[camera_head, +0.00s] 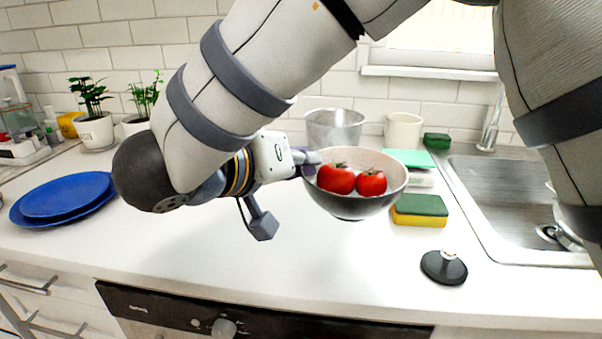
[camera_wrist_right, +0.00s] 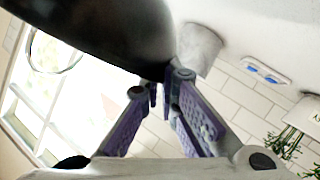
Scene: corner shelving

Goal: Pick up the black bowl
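The black bowl (camera_head: 352,203) is dark outside and pale inside, and holds two red tomatoes (camera_head: 371,183). It is upright or nearly so, over the counter right of center; I cannot tell for certain whether its base touches the counter. My right gripper (camera_head: 311,164) comes from the left and meets the bowl's left rim. In the right wrist view the bowl (camera_wrist_right: 105,32) fills the upper left, and the two purple-padded fingers (camera_wrist_right: 159,88) converge on its edge, shut on it. The fingertips are partly hidden by the bowl. My left gripper is not in view.
A metal pot (camera_head: 335,126) and a cream cup (camera_head: 403,131) stand behind the bowl. A green-yellow sponge (camera_head: 419,209), a black round lid-like item (camera_head: 444,267) and the sink (camera_head: 500,190) lie to the right. Blue plates (camera_head: 62,197) are at left. The front counter is clear.

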